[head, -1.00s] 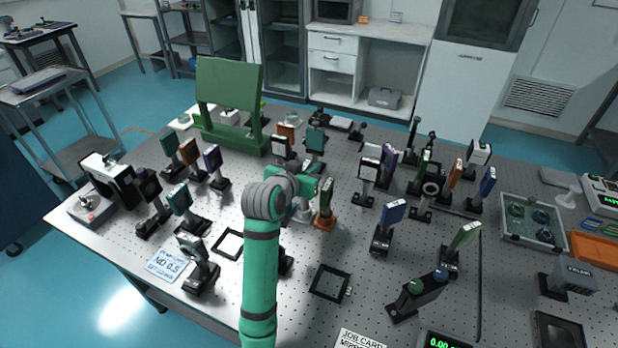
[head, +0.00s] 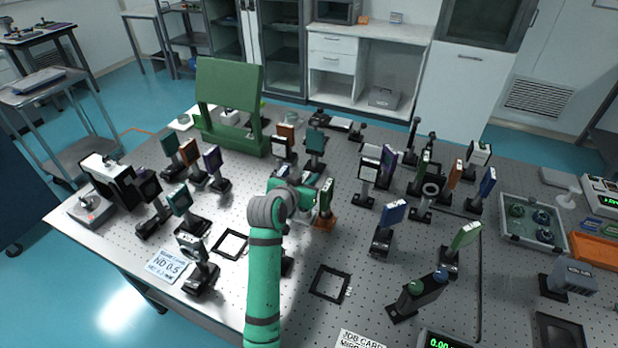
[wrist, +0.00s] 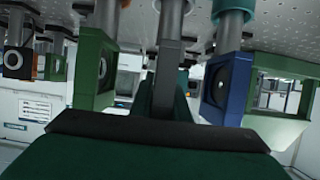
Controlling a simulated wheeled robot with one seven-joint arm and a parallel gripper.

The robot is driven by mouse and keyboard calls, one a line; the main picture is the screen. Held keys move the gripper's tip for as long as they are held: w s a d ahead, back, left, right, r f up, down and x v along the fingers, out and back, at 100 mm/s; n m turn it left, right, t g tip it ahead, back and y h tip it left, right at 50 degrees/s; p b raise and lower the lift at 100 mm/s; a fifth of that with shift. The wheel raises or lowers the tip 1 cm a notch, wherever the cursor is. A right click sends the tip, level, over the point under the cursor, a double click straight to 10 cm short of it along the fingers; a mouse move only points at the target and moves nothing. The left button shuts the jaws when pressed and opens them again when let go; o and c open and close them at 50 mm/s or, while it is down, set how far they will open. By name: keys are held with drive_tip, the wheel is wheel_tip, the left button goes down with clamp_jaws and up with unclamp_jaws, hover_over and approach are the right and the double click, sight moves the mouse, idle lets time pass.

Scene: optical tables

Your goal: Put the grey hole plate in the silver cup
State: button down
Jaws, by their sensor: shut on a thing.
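My gripper (head: 296,190) is low over the middle of the table, seen from behind in the head view. It is shut on the grey hole plate (wrist: 171,85), which the wrist view shows edge-on on a grey post, inverted with the table at the top. In the head view my wrist hides the plate. The silver cup is largely hidden behind my wrist and the post; I cannot tell whether the post's foot is inside it.
A green-framed mount (head: 326,198) in an orange base stands close right of my gripper; it is at the left in the wrist view (wrist: 95,70). A blue-framed mount (wrist: 227,88) is close on the other side. Several mounts crowd around. A flat black frame (head: 330,283) lies in front.

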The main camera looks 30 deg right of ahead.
drive_tip(key=c, duration=1.7)
unclamp_jaws()
drive_tip(key=shift+r, duration=0.2)
drive_tip(key=v, duration=1.2)
